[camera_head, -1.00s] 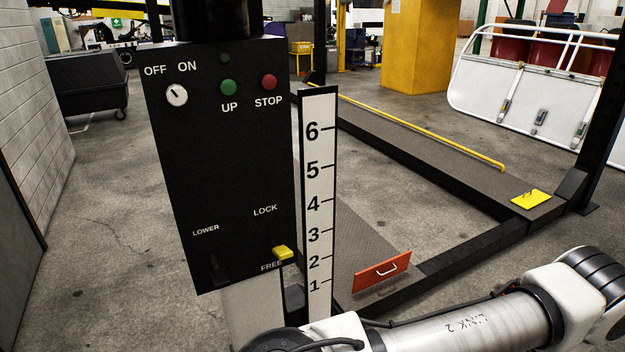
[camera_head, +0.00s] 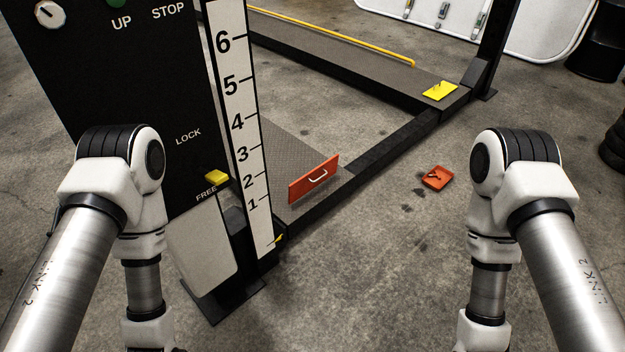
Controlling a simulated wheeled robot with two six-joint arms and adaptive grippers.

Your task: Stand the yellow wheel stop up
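The yellow wheel stop (camera_head: 440,91) lies flat on the near end of the far runway, with a dark handle or mark on its top. An orange-red plate with a white handle (camera_head: 314,180) stands upright at the end of the near runway (camera_head: 278,168). Both of my arms reach down the left and right sides of the head view. Both grippers are below the picture's edge and do not show.
A black control box (camera_head: 120,90) and a numbered white scale (camera_head: 238,125) stand at the left. A small orange-red object (camera_head: 437,177) lies on the floor right of the lift's cross beam (camera_head: 400,138). The floor (camera_head: 380,270) between my arms is clear.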

